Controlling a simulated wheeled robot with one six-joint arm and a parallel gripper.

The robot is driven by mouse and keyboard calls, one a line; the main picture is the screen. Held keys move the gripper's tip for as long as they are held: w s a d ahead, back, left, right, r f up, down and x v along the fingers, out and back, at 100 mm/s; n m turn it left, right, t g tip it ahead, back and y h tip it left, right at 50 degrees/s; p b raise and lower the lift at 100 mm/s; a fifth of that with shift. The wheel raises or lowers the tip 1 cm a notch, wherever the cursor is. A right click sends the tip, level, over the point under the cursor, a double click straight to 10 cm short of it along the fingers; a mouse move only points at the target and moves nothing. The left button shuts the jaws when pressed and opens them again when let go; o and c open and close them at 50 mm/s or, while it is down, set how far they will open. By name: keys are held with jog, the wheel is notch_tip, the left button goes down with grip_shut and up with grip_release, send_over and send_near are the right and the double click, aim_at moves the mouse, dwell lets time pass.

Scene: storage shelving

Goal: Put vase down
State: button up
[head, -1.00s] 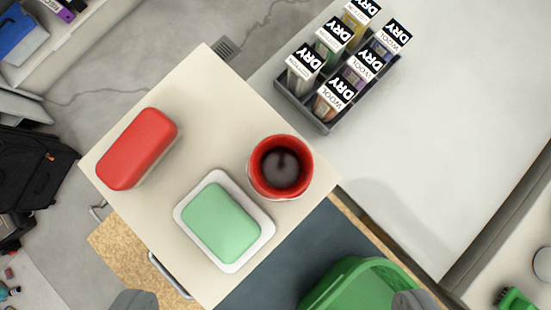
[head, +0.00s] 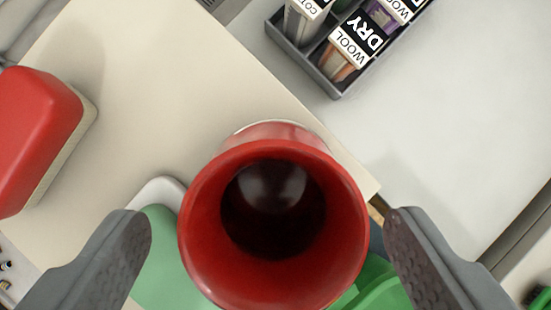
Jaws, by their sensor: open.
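The red vase (head: 340,215) stands upright at the right corner of a cream-coloured cabinet top (head: 150,90), and I look down into its dark mouth. My gripper (head: 268,235) is open, with one finger on each side of the vase. Gaps show between both fingers and the vase, so I see no contact. The vase's lower body is mostly hidden under its wide rim.
A red container with a pale base (head: 35,135) lies on the cabinet top at left. A green-topped white dish (head: 165,260) is close to the vase, partly behind the left finger. A grey divided tray (head: 335,85) stands on the white table (head: 430,130) at upper right.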

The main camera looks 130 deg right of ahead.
jog(key=shift+x, duration=2)
jog(key=shift+d, duration=0.15)
jog(key=c, duration=1.3)
